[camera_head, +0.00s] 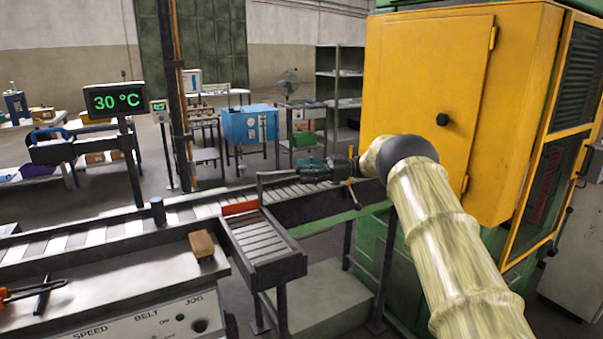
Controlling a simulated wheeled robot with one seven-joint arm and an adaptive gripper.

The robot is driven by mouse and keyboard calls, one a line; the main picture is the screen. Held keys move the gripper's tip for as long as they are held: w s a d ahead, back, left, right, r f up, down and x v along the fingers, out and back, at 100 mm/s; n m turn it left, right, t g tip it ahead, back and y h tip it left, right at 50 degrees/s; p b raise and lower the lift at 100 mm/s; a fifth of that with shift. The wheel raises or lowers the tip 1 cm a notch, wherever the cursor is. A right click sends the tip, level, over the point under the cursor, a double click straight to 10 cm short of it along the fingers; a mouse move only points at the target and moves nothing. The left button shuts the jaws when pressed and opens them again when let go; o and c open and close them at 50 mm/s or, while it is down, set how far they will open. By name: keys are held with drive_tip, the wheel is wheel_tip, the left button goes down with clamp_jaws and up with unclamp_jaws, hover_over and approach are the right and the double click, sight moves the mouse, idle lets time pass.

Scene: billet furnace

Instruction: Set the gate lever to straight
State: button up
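The orange-red gate plate (239,208) stands on the roller conveyor, at the mouth of the short side branch (258,240). A thin dark upright rod (260,190) rises beside its right end, and a thin bar runs from its top toward my gripper. I take this to be the gate lever, but it is small and unclear. My gripper (308,171), dark with greenish parts, is at the end of my arm, over the conveyor's right part. Its fingers point left toward the bar. I cannot tell whether they touch it or are open or shut.
A tan block (202,245) and tongs (30,291) lie on the bench with the belt controls. The yellow furnace cabinet (425,95) stands close to my arm on the right. A display (115,99) reads 30 °C.

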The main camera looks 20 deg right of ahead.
drive_tip(key=v, duration=1)
drive_tip(key=shift+d, duration=0.15)
drive_tip(key=shift+f, duration=0.1)
